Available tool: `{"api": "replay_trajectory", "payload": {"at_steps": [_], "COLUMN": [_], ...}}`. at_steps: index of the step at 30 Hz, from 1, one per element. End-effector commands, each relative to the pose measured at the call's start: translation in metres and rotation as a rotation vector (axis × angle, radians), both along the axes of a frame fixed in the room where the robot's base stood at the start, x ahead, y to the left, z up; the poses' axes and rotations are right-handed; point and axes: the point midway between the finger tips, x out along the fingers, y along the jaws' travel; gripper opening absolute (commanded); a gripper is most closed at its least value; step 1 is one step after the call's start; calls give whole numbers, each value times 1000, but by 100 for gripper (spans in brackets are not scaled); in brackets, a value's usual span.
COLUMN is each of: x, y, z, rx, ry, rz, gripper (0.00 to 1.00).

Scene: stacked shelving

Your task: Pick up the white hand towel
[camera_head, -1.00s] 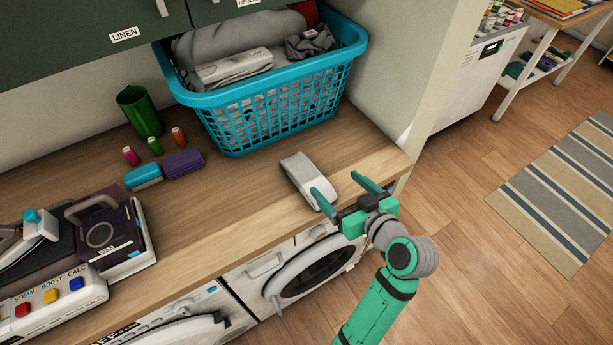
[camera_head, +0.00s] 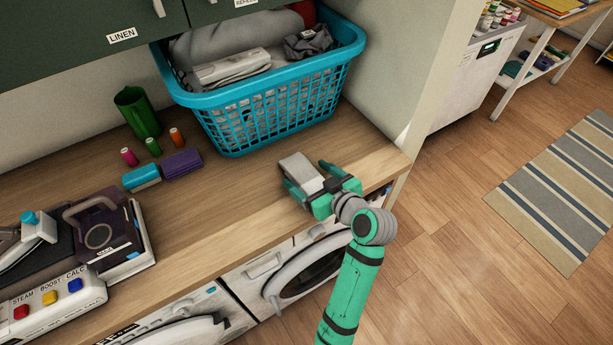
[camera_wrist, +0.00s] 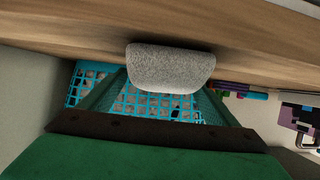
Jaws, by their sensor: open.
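The white hand towel (camera_head: 299,171) lies folded on the wooden counter, in front of the blue basket. My gripper (camera_head: 308,178) is at the towel, with one finger along its left side and the other by its right side. In the wrist view, the towel (camera_wrist: 170,67) shows its rounded end between the two open fingers (camera_wrist: 160,92). The fingers are apart, and I cannot tell whether either touches the cloth. Part of the towel is hidden behind my gripper in the head view.
A blue laundry basket (camera_head: 270,115) with grey cloths stands behind the towel. A green cup (camera_head: 138,112), thread spools and small blue and purple boxes (camera_head: 181,164) are to the left. Washing machines (camera_head: 285,275) sit below the counter edge. Bare counter lies left of the towel.

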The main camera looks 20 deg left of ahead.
Motion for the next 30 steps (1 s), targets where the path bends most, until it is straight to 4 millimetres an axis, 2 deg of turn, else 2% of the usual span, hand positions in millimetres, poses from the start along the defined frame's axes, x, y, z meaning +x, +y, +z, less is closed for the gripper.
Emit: {"api": "replay_trajectory", "payload": {"at_steps": [4,11,12,17,18,30], "x": [6,7,7,7,7,7], "y": [9,10,10,10,10,10], "z": [-4,-5,-5,-5,-5,0], "rx": [-1,0,-1,0,0,0], "ry": [0,0,-1,0,0,-2], "rz": [0,-1,-1,0,0,1], "gripper": [83,83,78,40,37,37]}}
